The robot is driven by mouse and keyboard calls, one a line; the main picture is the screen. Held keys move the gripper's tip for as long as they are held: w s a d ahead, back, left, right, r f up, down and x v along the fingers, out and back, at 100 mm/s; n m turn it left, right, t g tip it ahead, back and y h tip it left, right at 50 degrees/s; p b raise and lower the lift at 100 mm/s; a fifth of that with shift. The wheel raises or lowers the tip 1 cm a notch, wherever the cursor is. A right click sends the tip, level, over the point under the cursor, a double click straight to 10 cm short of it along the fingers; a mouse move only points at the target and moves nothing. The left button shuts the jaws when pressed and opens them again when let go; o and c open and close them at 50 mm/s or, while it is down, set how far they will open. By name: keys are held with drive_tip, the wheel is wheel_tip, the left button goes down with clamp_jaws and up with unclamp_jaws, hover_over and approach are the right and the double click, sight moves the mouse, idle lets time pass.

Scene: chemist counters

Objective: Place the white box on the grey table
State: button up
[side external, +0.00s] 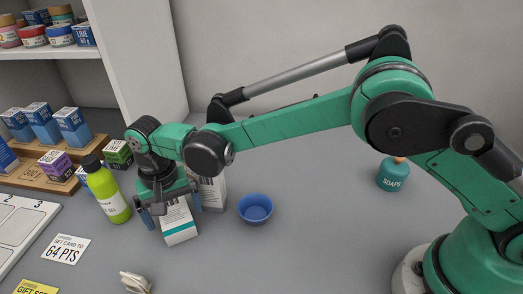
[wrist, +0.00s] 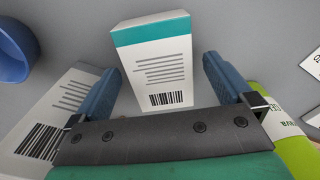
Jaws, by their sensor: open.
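A white box with a teal band (side external: 178,225) is on the grey table (side external: 310,235), partly hidden under my gripper. In the wrist view the white box (wrist: 155,65) shows its printed text and barcode between my fingers. My gripper (side external: 171,210) is open, with one finger on each side of that box; gaps show beside it in the wrist view. A second white box (side external: 212,190) stands just behind and to the right, partly covered by my arm. It also shows at the left of the wrist view (wrist: 45,125), close to a finger.
A green bottle with a black cap (side external: 108,192) stands close left of my gripper. A blue bowl (side external: 255,209) is to the right. A teal soap bottle (side external: 393,175) stands farther right. Wooden risers (side external: 60,190) with small boxes are at left.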

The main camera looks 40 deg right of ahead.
sight(176, 214)
wheel_tip(176, 214, up, 11)
drive_tip(key=shift+t+y, duration=0.4)
drive_tip(key=shift+t, duration=0.5)
drive_tip(key=d+r, duration=0.1)
drive_tip(key=d, duration=0.2)
drive_tip(key=d+r, duration=0.1)
drive_tip(key=d, duration=0.2)
drive_tip(key=d+r, duration=0.2)
drive_tip(key=shift+s+d+r, duration=0.1)
drive_tip(key=shift+s+d, duration=0.25)
drive_tip(key=shift+d, duration=0.05)
drive_tip(key=s+d+f+n+t, duration=0.1)
drive_tip(key=s+d+t, duration=0.1)
drive_tip(key=s+d, duration=0.3)
drive_tip(key=s+d+f+t, duration=0.1)
drive_tip(key=s+d+t, duration=0.2)
drive_tip(key=d, duration=0.7)
drive_tip(key=shift+s+d+n+h, duration=0.3)
drive_tip(key=shift+s+d+n, duration=0.1)
drive_tip(key=shift+s, duration=0.75)
drive_tip(key=shift+s+d+f, duration=0.3)
drive_tip(key=shift+f, duration=0.15)
drive_tip(key=shift+c, duration=0.9)
drive_tip(key=shift+a, duration=0.1)
